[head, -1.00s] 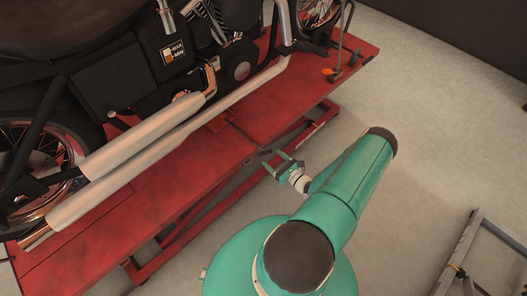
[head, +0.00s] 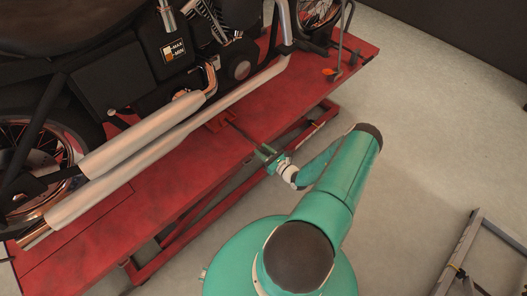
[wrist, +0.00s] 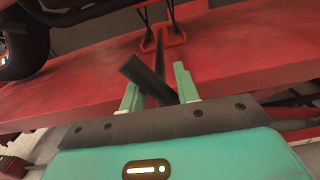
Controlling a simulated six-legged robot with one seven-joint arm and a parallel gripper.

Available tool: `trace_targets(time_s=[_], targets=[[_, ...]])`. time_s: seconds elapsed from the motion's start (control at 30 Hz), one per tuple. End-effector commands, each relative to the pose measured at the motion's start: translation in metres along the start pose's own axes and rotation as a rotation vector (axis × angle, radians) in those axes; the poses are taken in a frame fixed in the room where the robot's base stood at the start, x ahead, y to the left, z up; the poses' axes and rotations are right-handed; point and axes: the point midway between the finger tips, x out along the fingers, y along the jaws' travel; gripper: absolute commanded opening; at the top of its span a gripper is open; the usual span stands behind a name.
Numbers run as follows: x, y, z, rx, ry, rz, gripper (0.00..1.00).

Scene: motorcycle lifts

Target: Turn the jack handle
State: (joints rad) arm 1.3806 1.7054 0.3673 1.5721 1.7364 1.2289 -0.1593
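The jack handle is a thin dark rod (head: 240,131) running out from a red bracket (head: 219,121) on the motorcycle lift, over its near edge. In the wrist view a thicker dark bar (wrist: 146,73) lies slanted at the rod's near end. My gripper (head: 265,153) is at this outer end, beside the lift's near edge. In the wrist view the fingers (wrist: 157,90) stand apart on either side of the bar.
The red lift platform (head: 180,173) carries a motorcycle with long silver exhaust pipes (head: 150,137). The lift's red lower frame (head: 205,212) is under it. A grey metal frame (head: 461,250) stands at the lower right. The floor (head: 440,130) to the right is clear.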

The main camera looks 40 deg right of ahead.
Motion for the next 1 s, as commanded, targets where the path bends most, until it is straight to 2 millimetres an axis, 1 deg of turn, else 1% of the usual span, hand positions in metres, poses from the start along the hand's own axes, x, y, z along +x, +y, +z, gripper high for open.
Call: trace_targets(time_s=[0.03,0.1,0.13,0.47,0.63,0.83,1.0], targets=[[-0.0002,-0.0007,0.0003,0.0,-0.001,-0.001,0.09],[-0.0003,-0.0008,0.0003,0.0,-0.001,-0.001,0.0],[-0.0003,-0.0009,0.0003,0.0,-0.001,-0.002,0.0],[-0.0006,-0.0014,0.0002,0.004,0.0,-0.002,0.0],[-0.0008,-0.0017,-0.0001,0.033,0.0,-0.003,0.0],[-0.0011,-0.0017,-0.0006,0.126,0.001,-0.004,0.0],[-0.0014,-0.0018,-0.001,0.255,0.001,-0.004,0.0]])
